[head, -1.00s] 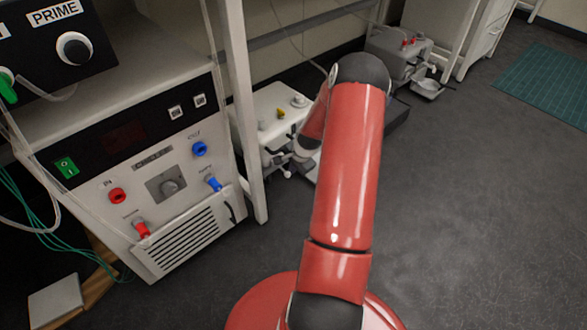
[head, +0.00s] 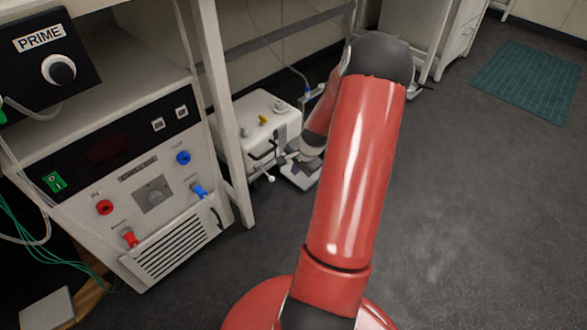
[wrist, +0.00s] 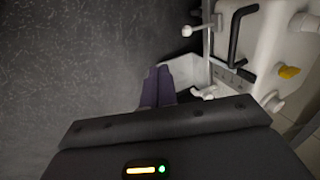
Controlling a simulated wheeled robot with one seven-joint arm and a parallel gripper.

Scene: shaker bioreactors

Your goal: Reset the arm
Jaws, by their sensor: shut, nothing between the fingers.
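My red arm (head: 355,175) rises from the bottom of the head view, with its dark elbow joint at the top. The forearm folds down behind the upper arm on the left side. My gripper (wrist: 158,70) shows in the wrist view as two dark purple fingers lying together, shut and empty. They are over the dark floor, close to a white base part of a small pump unit. In the head view the fingers are too small and partly hidden to make out clearly.
The white pump unit (head: 258,122) with a yellow knob (wrist: 289,72) stands on the floor beside the forearm. A control cabinet (head: 150,190) and a white frame post (head: 222,110) are on the left. The dark floor (head: 470,220) on the right is clear, up to a green mat (head: 530,80).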

